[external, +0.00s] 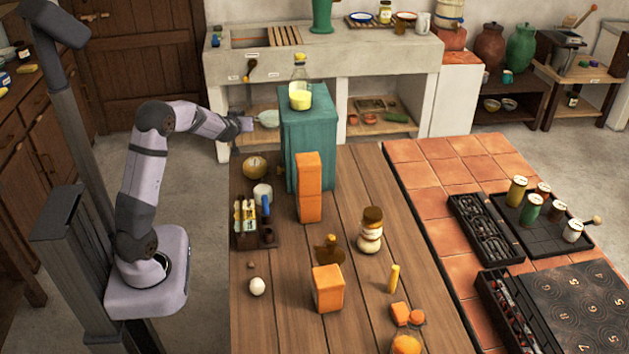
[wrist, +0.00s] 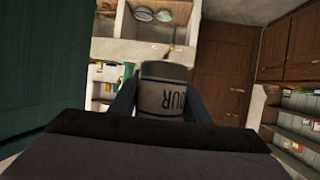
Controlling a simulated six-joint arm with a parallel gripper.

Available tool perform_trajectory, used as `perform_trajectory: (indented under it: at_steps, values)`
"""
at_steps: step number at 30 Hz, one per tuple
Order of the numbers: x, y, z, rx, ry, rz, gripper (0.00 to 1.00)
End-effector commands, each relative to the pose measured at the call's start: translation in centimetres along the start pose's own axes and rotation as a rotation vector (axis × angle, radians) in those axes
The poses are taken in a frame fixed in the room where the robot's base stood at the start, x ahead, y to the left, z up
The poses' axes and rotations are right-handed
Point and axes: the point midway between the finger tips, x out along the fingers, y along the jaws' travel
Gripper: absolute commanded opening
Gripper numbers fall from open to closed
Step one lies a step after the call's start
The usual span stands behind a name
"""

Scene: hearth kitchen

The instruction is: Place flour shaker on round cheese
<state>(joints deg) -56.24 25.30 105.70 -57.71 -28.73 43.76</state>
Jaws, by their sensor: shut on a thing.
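My gripper (external: 245,124) is at the left of the tall teal block, above and beyond the table's back left. In the wrist view, my gripper (wrist: 162,95) is shut on the flour shaker (wrist: 163,90), a grey-white cylinder. Its dark letters, partly hidden, appear upside down. In the external view I cannot clearly make out the shaker. A round tan thing (external: 255,167), possibly the round cheese, sits at the table's back left, below my gripper and apart from it. I cannot tell for certain that it is the cheese.
The teal block (external: 307,145) stands close right of my gripper, with a glass bottle (external: 300,91) on top. Upright orange blocks (external: 309,190), a rack with a mug (external: 262,194) and a stacked jar (external: 370,232) stand on the table. Bare wood lies at front left.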

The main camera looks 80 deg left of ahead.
Motion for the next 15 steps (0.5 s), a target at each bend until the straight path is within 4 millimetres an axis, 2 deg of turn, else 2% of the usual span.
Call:
perform_trajectory:
  at_steps: [1,3,6,15]
  values:
    - [0.1,1.4,-0.5,0.021,0.002,0.051,0.18]
    - [0.2,2.7,-0.6,0.044,0.0,0.103,0.18]
    - [0.2,3.9,-0.3,0.064,-0.002,0.154,0.18]
    - [0.0,5.4,1.6,0.093,-0.003,0.228,0.18]
